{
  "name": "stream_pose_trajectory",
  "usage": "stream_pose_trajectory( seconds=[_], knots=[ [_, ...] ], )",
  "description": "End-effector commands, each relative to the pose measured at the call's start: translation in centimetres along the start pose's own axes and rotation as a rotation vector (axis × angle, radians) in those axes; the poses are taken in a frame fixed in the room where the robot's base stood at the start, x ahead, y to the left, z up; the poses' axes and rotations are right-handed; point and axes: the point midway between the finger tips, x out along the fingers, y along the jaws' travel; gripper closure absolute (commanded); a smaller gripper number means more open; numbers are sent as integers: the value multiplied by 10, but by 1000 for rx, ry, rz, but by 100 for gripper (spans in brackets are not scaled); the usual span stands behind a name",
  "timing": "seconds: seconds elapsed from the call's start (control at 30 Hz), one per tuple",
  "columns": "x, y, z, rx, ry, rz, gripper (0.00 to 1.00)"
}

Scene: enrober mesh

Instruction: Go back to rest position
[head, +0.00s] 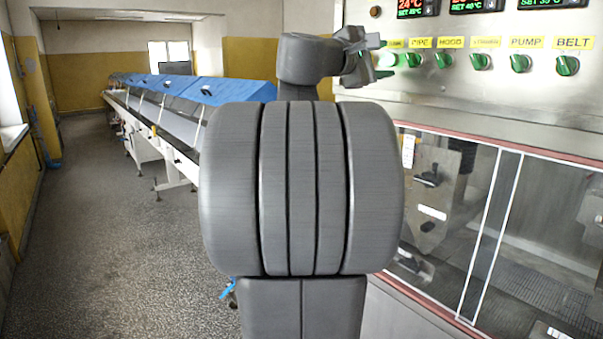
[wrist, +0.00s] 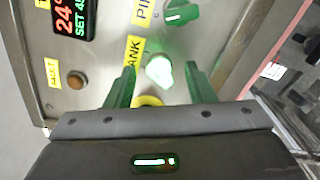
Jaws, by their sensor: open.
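My gripper (head: 378,55) is raised at the left end of the control panel's row of knobs, with its fingers toward the panel. In the wrist view its two fingers (wrist: 159,75) are apart, tinted by green light. A brightly glowing green-white control (wrist: 160,69) shows between the fingertips, beside the partly hidden TANK label (wrist: 132,56). Whether the fingers touch it cannot be told. A yellow ring (wrist: 149,101) shows partly below it. The PIPE knob (head: 413,60) is just right of my gripper in the head view.
The steel panel also has a HOOD knob (head: 443,60), PUMP knob (head: 519,63), BELT knob (head: 567,65) and red-digit displays (head: 417,8). Glazed, red-edged doors (head: 480,225) are below. A long conveyor with blue covers (head: 215,91) runs at left. The floor (head: 110,240) at left is clear.

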Motion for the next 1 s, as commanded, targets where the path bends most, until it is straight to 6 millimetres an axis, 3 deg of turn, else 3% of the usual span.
stream_pose_trajectory(
  seconds=[0.17, 0.3, 0.5, 1.0],
  knots=[
    [0, 5, 2, -158, 1, 0, 51],
    [-23, -1, -1, -156, 3, 3, 51],
    [-37, 0, -1, -155, 1, 1, 51],
    [-41, -2, -2, -151, 6, -3, 51]
  ],
)
